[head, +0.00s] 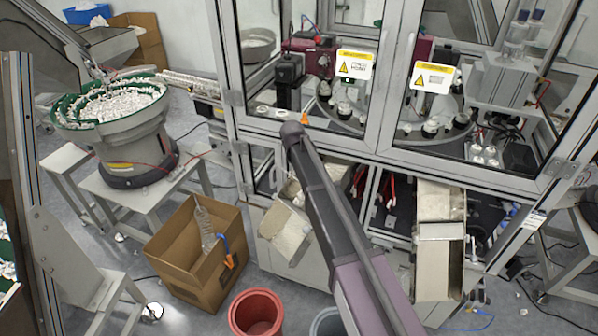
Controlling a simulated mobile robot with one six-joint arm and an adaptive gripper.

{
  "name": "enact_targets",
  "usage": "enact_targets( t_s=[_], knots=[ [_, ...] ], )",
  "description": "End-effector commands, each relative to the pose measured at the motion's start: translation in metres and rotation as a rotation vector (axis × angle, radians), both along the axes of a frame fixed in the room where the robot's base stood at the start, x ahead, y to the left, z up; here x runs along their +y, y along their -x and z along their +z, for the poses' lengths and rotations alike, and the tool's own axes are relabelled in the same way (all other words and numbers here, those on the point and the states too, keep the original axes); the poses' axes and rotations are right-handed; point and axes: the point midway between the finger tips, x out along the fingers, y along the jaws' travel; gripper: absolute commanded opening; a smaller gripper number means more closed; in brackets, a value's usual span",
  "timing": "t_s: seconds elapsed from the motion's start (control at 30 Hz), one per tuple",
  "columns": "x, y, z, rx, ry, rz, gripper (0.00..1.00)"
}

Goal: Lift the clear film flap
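I cannot make out a clear film flap for certain in the head view. The machine cabinet (400,158) has framed see-through doors above and openings below. A pale chute (287,232) slopes out of the left lower opening, and a metal chute (438,262) comes out of the right one. My dark arm reaches up from the bottom edge across the cabinet front and covers part of the lower openings. It ends in view at a rounded joint before the doors. I see no gripper fingers, so whether they are open or shut does not show.
A cardboard box (180,290) on the floor holds a clear bottle (205,228). A red bucket (256,312) and a grey bucket (326,322) stand near the bottom edge. A feeder bowl (112,103) of white caps stands on a table at left. Cables lie on the floor at right.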

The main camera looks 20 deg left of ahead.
Motion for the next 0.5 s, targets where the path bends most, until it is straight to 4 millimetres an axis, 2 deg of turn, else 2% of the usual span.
enact_targets(
  t_s=[0.23, 0.27, 0.3, 0.5],
  knots=[
    [0.0029, -0.0005, 0.0006, -0.003, -0.002, 0.003, 0.0],
    [0.003, -0.0005, 0.0006, -0.002, -0.003, 0.003, 0.17],
    [0.0031, -0.0004, 0.0007, -0.002, -0.003, 0.003, 0.26],
    [0.0026, 0.0003, 0.0005, -0.001, -0.002, 0.003, 0.26]
  ],
)
